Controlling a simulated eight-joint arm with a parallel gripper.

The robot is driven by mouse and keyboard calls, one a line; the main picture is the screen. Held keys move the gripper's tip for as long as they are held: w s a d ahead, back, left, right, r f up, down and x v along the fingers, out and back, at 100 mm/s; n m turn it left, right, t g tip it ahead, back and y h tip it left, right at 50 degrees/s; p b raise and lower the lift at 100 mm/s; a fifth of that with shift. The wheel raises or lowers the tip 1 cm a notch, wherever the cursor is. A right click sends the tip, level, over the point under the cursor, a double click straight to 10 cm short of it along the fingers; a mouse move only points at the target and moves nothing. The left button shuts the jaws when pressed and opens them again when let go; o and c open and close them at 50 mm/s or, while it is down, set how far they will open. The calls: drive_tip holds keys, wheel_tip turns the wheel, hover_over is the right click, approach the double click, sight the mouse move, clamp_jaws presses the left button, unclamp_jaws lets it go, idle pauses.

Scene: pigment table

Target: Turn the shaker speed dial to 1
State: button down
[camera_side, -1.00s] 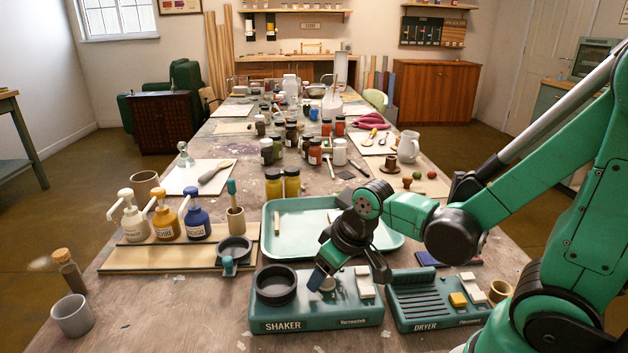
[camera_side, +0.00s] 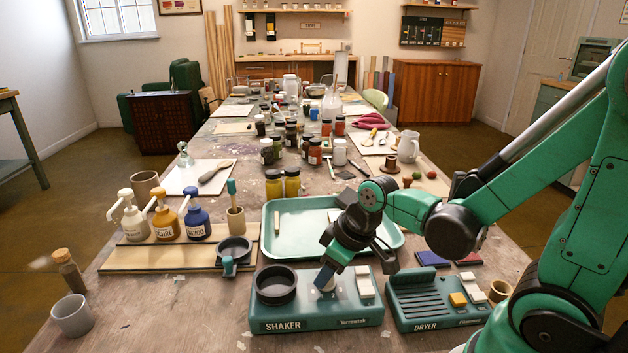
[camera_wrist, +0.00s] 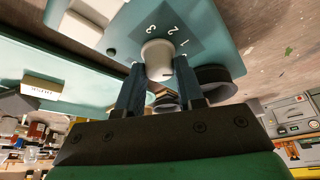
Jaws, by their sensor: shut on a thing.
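The shaker (camera_side: 315,318) is a teal box at the front of the table, with a black round cup holder and pale switches on top. Its pale speed dial (camera_side: 326,292) also shows in the wrist view (camera_wrist: 157,56), beside the printed numbers 1, 2 and 3. My gripper (camera_side: 328,284) is over the shaker with its blue fingers angled down. In the wrist view, my gripper (camera_wrist: 159,68) has one finger on each side of the dial and is shut on it. I cannot make out clearly which number the dial points to.
The dryer (camera_side: 435,299) stands just right of the shaker. A teal tray (camera_side: 285,247) lies behind it. A rack with several pump bottles and a small dark bowl (camera_side: 234,249) is to the left. The table front left of the shaker is mostly clear.

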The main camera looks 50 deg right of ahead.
drive_tip(key=n+y, duration=0.1)
drive_tip(key=n, duration=0.4)
drive_tip(key=shift+d+g+y, duration=0.1)
drive_tip(key=shift+g+y, duration=0.3)
idle(0.4)
drive_tip(key=c, duration=0.5)
unclamp_jaws()
drive_tip(key=shift+c, duration=0.2)
drive_tip(key=shift+r, duration=0.1)
drive_tip(key=shift+v, duration=2.7)
